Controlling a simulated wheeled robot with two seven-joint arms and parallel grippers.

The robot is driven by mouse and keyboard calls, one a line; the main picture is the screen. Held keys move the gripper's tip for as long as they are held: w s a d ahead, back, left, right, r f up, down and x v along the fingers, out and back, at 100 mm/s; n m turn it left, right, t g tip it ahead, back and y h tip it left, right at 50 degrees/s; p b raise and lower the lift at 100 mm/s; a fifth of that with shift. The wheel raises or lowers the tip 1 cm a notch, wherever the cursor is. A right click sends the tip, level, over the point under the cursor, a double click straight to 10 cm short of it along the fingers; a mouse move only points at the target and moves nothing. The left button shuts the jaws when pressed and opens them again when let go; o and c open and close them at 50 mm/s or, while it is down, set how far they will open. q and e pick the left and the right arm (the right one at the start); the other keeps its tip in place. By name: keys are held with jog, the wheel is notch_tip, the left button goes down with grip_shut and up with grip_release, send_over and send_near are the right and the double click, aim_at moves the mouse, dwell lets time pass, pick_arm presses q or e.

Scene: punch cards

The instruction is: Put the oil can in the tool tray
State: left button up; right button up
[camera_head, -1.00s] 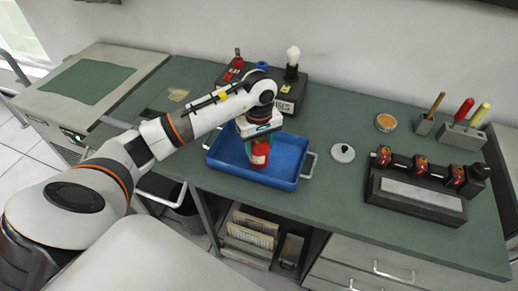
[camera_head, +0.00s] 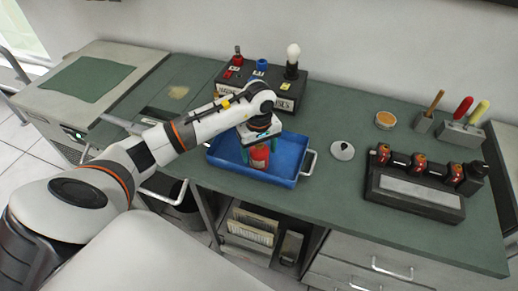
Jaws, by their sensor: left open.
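The oil can (camera_head: 260,158), a small red can, stands in the blue tool tray (camera_head: 292,153) on the green bench top. My left gripper (camera_head: 259,152) is directly above it, pointing down into the tray. It is open, with its green-tipped fingers on either side of the can. The upper part of the can is hidden by the gripper, and I cannot tell whether a finger touches it. My right gripper is not in view.
A white lid-like disc (camera_head: 342,150), an orange-topped round tin (camera_head: 385,120) and a holder with screwdrivers (camera_head: 460,134) are nearby. A dark box with a bulb (camera_head: 270,82) stands behind the tray.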

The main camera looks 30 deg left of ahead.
pick_arm(q)
jog(key=shift+r, duration=0.5)
notch_tip(320, 180, up, 11)
jog(key=b, duration=0.3)
jog(key=shift+r, duration=0.15)
